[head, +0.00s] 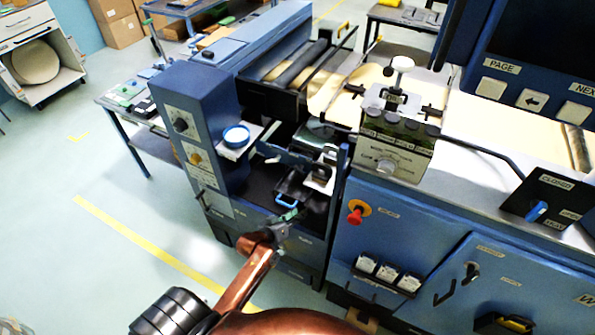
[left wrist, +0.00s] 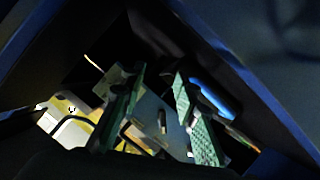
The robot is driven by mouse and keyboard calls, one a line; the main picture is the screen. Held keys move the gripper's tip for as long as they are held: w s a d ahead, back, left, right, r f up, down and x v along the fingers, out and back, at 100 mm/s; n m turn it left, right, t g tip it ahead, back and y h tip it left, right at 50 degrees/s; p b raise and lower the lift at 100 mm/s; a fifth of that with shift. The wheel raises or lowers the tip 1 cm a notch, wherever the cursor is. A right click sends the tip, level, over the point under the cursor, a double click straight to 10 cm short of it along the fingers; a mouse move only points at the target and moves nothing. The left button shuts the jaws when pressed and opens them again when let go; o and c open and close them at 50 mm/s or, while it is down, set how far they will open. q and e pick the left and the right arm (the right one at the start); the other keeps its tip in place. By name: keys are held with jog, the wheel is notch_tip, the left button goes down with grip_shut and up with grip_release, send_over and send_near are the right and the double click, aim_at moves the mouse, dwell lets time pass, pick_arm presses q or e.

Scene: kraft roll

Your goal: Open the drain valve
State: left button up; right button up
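My left gripper (head: 284,219) reaches to the open recess at the front of the blue machine. In the left wrist view my left gripper (left wrist: 160,110) shows two green-padded fingers standing apart, with nothing gripped between them. A blue handle (head: 287,201) sits in the recess just beyond the fingertips. A blue bar (left wrist: 212,98) shows beside the right-hand finger in the left wrist view, not between the fingers. A blue lever (head: 538,211) on a black plate marked CLOSED and OPEN is at the far right. I cannot tell which one is the drain valve. My right gripper is out of view.
Dark walls of the recess close in on both sides of the left wrist view. A blue cup (head: 236,136) stands on a ledge above the recess. A red knob (head: 355,213) is on the cabinet front to the right. The floor (head: 110,200) at left is clear.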

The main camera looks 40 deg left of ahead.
aim_at(297, 171)
pick_arm(q)
jog(key=w+a+r+n+t+y, duration=0.1)
jog(key=w+a, duration=0.2)
jog(key=w, duration=0.2)
jog(key=w+a+r+n+t+y, duration=0.1)
jog(key=w+a+r+n, duration=0.1)
jog(key=w, duration=0.3)
jog(key=w+a+r+n+t+y+b, duration=0.1)
jog(key=w+a+r+n+t, duration=0.1)
jog(key=w+a, duration=0.2)
jog(key=shift+w+a+r+y, duration=0.3)
jog(key=shift+w+a, duration=0.1)
jog(key=shift+a, duration=0.2)
jog(key=shift+c, duration=0.2)
jog(key=shift+f, duration=0.1)
grip_shut()
